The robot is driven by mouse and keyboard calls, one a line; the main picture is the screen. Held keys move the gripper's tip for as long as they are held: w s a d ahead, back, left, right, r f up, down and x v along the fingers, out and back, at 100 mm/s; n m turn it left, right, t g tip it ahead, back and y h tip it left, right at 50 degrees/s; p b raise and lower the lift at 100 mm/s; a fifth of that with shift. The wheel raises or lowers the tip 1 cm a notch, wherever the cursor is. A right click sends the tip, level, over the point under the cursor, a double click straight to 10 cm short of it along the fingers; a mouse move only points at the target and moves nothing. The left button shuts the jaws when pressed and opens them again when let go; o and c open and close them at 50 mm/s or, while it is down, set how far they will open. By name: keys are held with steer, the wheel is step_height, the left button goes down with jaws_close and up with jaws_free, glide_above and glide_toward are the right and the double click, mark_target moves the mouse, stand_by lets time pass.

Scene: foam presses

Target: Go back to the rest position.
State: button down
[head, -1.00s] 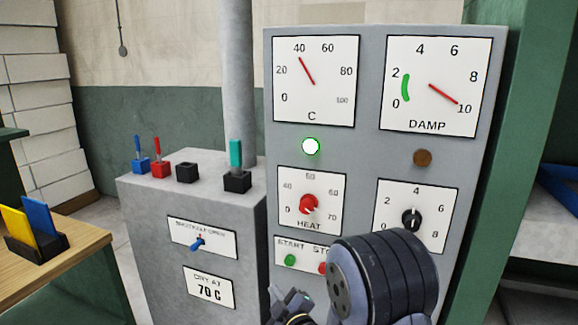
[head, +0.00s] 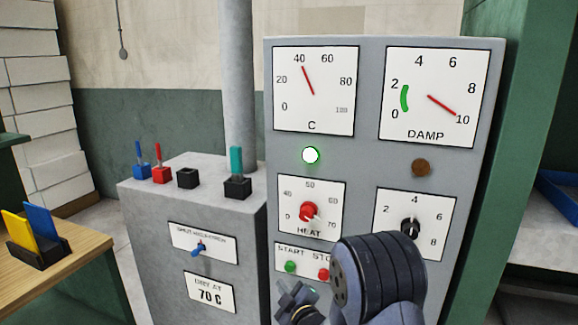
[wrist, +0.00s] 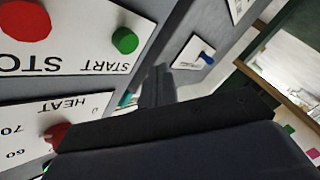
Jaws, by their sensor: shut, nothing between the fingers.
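My gripper (head: 291,293) is shut and empty in front of the lower part of the grey control panel (head: 372,160), just below the START and STOP buttons. Its dark fingers (wrist: 158,85) also show in the wrist view, with nothing between them. The green START button (head: 290,267) and red STOP button (head: 323,274) are both visible. The red HEAT knob (head: 309,211) has its pale pointer toward 70. The wrist view shows the panel upside down, with START (wrist: 125,40) and STOP (wrist: 25,18) near the fingers. My arm hides the panel's lower right.
A lower grey cabinet (head: 150,220) with several coloured levers stands left of the panel, beside a vertical pipe (head: 238,80). A wooden table (head: 85,262) with yellow and blue cards is at far left. A lamp (head: 311,155) glows; the DAMP needle (head: 442,105) is near 10.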

steer(key=b, duration=0.3)
steer(key=shift+w+f, duration=0.25)
steer(key=shift+w, duration=0.15)
steer(key=shift+d+b, duration=0.1)
steer(key=shift+b, duration=1.15)
steer(key=r+p, duration=0.1)
steer(key=p, duration=0.1)
steer(key=shift+p, duration=0.35)
steer(key=p, duration=0.3)
